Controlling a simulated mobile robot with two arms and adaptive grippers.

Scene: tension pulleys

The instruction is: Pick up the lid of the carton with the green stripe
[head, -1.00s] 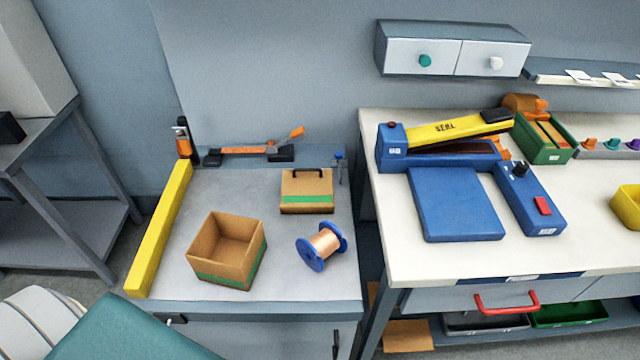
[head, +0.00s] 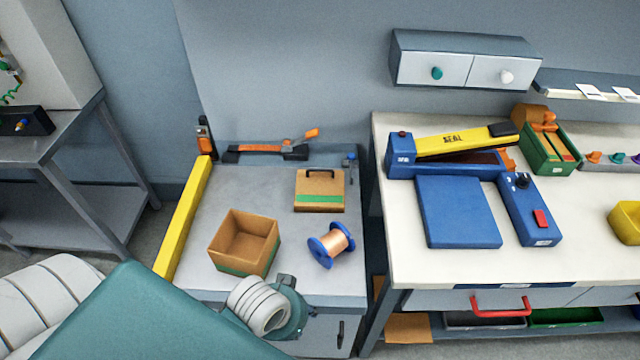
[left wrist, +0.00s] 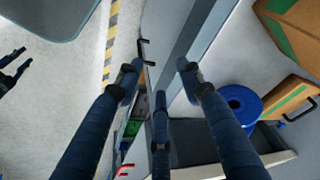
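The lid (head: 320,184) is a brown square with a black handle and a green stripe. It lies at the back right of the grey cart top. The open brown carton (head: 232,243), with a green stripe low on its side, stands front left of it. In the left wrist view the lid (left wrist: 288,103) and carton (left wrist: 305,30) are at the right edge. My left gripper (left wrist: 160,75) has its fingers spread and empty, by the cart's front edge, apart from both. In the head view its fingers are hidden. My right gripper (left wrist: 14,64) shows small at the left edge, fingers apart.
A copper spool with blue flanges (head: 331,245) sits between lid and cart front. A yellow bar (head: 184,220) lines the cart's left edge. An orange-handled tool (head: 268,150) lies behind. A white bench (head: 400,262) with a blue sealer (head: 458,210) stands right.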

